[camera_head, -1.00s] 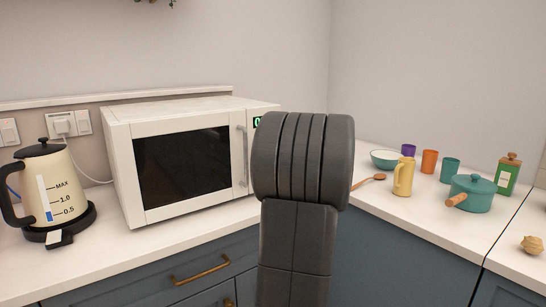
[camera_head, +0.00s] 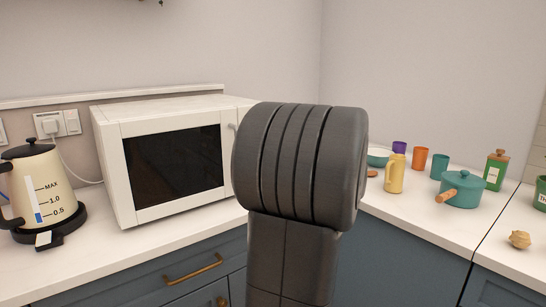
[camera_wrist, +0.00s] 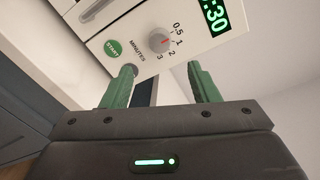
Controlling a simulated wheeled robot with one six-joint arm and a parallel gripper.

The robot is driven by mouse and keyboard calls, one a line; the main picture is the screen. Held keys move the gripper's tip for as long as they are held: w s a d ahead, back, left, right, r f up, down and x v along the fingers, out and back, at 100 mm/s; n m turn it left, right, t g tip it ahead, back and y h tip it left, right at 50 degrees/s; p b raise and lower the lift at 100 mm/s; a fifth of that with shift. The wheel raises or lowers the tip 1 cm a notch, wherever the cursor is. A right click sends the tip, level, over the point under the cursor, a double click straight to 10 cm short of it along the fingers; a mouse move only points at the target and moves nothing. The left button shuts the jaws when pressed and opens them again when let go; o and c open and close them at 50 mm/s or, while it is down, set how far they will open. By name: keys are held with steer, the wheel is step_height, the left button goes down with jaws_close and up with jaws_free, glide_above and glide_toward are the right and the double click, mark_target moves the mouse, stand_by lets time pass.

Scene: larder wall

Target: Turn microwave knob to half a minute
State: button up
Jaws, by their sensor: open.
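The white microwave (camera_head: 108,170) stands on the counter at left in the head view, its right control side hidden behind my arm. In the wrist view its panel (camera_wrist: 101,22) is tilted. The grey knob (camera_wrist: 160,42) has a small red mark, with 0.5, 1, 2 and 3 printed around it; which number the mark meets is hard to tell. A green START button (camera_wrist: 115,47) is left of the knob, and a green display (camera_wrist: 214,14) ends in 30. My gripper (camera_wrist: 162,68) is open, its green fingers apart below the knob, not around it.
A cream kettle (camera_head: 45,185) stands left of the microwave. On the right counter are a yellow bottle (camera_head: 394,174), cups, a teal pot (camera_head: 462,190) and a green bottle (camera_head: 496,170). Clear counter lies in front of the microwave.

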steer(key=v, duration=0.3)
steer(key=shift+s+d, duration=0.2)
steer(key=shift+s, duration=0.1)
steer(key=x, duration=1.4)
steer(key=shift+s+r, duration=0.1)
